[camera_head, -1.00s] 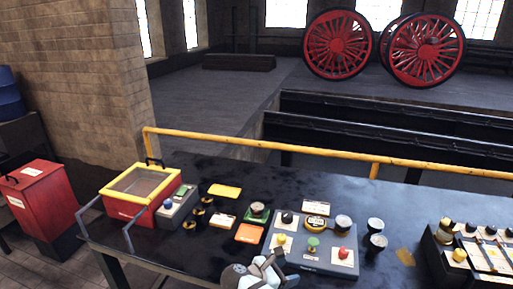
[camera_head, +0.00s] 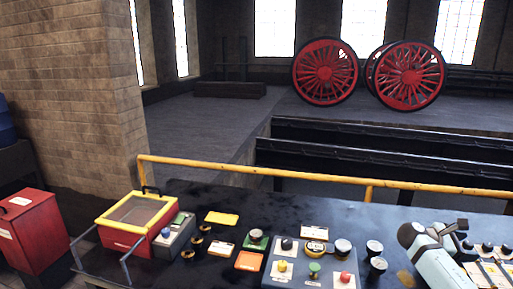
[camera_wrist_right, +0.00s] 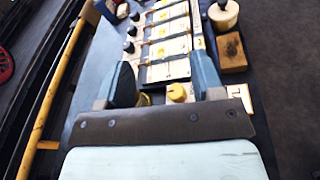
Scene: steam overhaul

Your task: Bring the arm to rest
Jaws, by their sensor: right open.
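My right gripper (camera_head: 460,234) is at the right of the head view, above the dark workbench (camera_head: 345,215). In the right wrist view its two fingers (camera_wrist_right: 165,82) stand apart with nothing held between them. Beyond the fingers lies a panel (camera_wrist_right: 168,45) with pale plates and dark knobs; a yellow knob (camera_wrist_right: 178,92) shows between the fingers. My pale arm link covers part of that panel in the head view. My left gripper is not in view.
Black cylinders (camera_head: 375,249) stand near my right arm. A yellow rail (camera_head: 300,174) runs along the bench's far side. Red wheels (camera_head: 325,72) stand far behind.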

